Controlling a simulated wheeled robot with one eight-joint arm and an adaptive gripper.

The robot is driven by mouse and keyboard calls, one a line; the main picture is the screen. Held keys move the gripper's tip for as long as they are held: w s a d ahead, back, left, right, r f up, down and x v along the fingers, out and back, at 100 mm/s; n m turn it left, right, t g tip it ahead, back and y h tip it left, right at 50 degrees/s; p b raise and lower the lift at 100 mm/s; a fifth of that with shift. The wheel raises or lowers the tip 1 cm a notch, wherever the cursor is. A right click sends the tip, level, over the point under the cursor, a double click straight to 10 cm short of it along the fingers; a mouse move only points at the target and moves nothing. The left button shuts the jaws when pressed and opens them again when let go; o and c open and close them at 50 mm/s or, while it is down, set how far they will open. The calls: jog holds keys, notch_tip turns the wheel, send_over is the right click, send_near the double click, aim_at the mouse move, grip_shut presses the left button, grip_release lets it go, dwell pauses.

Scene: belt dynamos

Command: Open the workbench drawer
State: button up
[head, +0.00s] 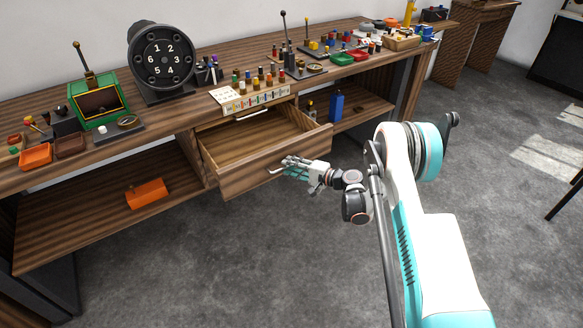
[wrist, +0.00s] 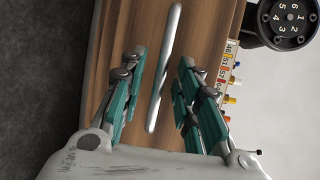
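The wooden workbench drawer (head: 228,180) is pulled out, and its inside looks empty in the head view. My gripper (head: 287,168) is at the drawer's front panel, right of its middle. In the wrist view, a long pale bar handle (wrist: 165,60) on the wooden front lies between the two teal fingers of my gripper (wrist: 162,68). The fingers are spread, with gaps on both sides of the bar. In the head view my fingers partly hide this handle.
The workbench top (head: 205,108) carries a black number dial (head: 162,60), a green box (head: 98,102) and several small parts. A pale handle (head: 254,115) shows above the open drawer. An orange box (head: 147,193) and a blue bottle (head: 336,105) are on lower shelves. The grey floor in front is clear.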

jog(key=v, duration=1.1)
jog(key=shift+s+d+r, duration=0.15)
jog(key=shift+s+d, duration=0.1)
jog(key=shift+d, duration=0.05)
jog(key=s+r+n+g+h, duration=0.1)
jog(key=s+r+n+h, duration=0.3)
jog(key=r, duration=0.8)
jog(key=s+r+m+g+h, duration=0.1)
jog(key=s+r+h, duration=0.1)
jog(key=s+r, duration=0.75)
jog(key=s+d+r+n+h, duration=0.1)
jog(key=s+d+r+h, duration=0.1)
jog(key=s, duration=0.6)
jog(key=s+d+r+n+h, duration=0.2)
jog(key=s+d+h, duration=0.1)
jog(key=s, duration=0.6)
jog(key=s+d+r+n+h, duration=0.1)
jog(key=s+d+r+h, duration=0.1)
jog(key=s, duration=0.7)
jog(key=d+r, duration=0.1)
jog(key=d, duration=0.1)
jog(key=shift+d, duration=0.25)
